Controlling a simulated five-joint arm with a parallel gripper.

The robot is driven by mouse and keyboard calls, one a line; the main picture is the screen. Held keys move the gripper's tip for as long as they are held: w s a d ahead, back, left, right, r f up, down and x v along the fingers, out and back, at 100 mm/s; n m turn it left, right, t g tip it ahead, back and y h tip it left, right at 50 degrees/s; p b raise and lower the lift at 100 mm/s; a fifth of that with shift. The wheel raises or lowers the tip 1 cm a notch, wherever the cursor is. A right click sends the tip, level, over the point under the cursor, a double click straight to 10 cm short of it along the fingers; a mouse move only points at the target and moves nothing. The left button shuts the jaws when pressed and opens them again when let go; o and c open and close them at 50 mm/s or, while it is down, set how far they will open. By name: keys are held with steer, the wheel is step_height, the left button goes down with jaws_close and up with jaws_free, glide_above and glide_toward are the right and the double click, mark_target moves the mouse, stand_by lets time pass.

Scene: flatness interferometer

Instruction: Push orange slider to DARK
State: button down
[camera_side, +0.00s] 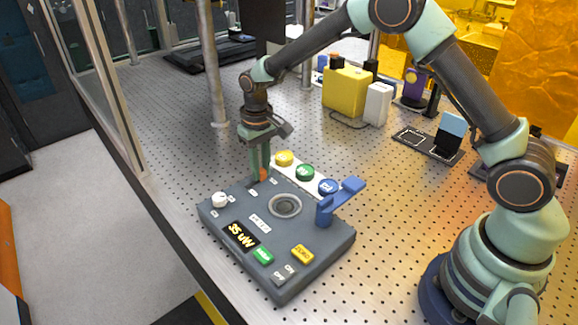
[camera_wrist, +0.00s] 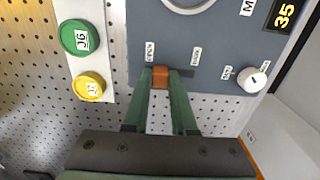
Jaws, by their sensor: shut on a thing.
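The orange slider (camera_wrist: 160,77) sits at the left end of a short dark slot in the grey panel in the wrist view, with bare slot to its right. One small label (camera_wrist: 149,52) is beside the slider and appears to read OPEN. Another label (camera_wrist: 196,57) stands near the slot's right end; its text is too small to read surely. My gripper (camera_wrist: 159,80) has its green fingers closed on the two sides of the slider. In the side view my gripper (camera_side: 262,172) reaches down to the back edge of the grey box (camera_side: 300,262), with orange showing between the fingers.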

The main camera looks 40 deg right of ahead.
mark_target(247, 187)
steer(key=a, duration=0.4)
steer(key=shift+a, duration=0.2)
steer(key=shift+r, duration=0.1)
steer(key=c, duration=0.7)
jaws_free()
step_height(247, 187, up, 12)
